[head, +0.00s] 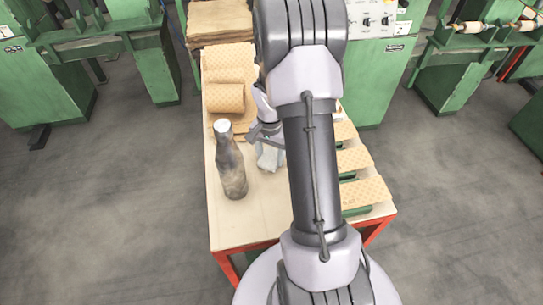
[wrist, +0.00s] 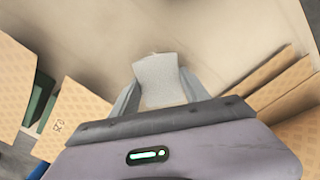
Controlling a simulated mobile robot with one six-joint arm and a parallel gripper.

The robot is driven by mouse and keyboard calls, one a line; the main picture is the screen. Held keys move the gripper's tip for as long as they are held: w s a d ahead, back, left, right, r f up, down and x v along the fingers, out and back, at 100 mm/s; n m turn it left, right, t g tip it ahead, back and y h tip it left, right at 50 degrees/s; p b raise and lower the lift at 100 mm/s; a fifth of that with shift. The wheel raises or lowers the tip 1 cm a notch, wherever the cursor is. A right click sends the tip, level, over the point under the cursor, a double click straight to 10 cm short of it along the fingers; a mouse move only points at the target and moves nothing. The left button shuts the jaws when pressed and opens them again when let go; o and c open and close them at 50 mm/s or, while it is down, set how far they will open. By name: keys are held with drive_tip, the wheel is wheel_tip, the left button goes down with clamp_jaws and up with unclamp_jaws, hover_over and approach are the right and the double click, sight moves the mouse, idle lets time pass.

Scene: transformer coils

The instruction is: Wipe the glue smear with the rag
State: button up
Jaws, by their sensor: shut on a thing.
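A pale grey-white rag (head: 268,156) is at my gripper (head: 267,136), low over the wooden tabletop (head: 242,226). In the wrist view the rag (wrist: 158,78) sits between the two fingers of my gripper (wrist: 158,92), which is shut on it. I cannot tell whether the rag touches the tabletop. No glue smear can be made out in either view; my arm and the rag hide part of the table.
A dark, dusty bottle (head: 231,168) stands upright just left of my gripper. Dotted paper rolls (head: 226,98) lie behind it, with stacked brown sheets (head: 220,22) at the back. Several dotted coil pieces (head: 358,160) line the right side. The front left tabletop is clear.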

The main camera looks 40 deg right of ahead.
drive_tip(key=shift+w+d, duration=0.2)
drive_tip(key=shift+w, duration=0.15)
wheel_tip(320, 180, up, 4)
drive_tip(key=shift+s+a+f+p, duration=0.1)
drive_tip(key=shift+f+p, duration=0.15)
drive_tip(key=shift+p, duration=0.8)
drive_tip(key=shift+r+p, duration=1.75)
drive_tip(key=shift+r, duration=0.6)
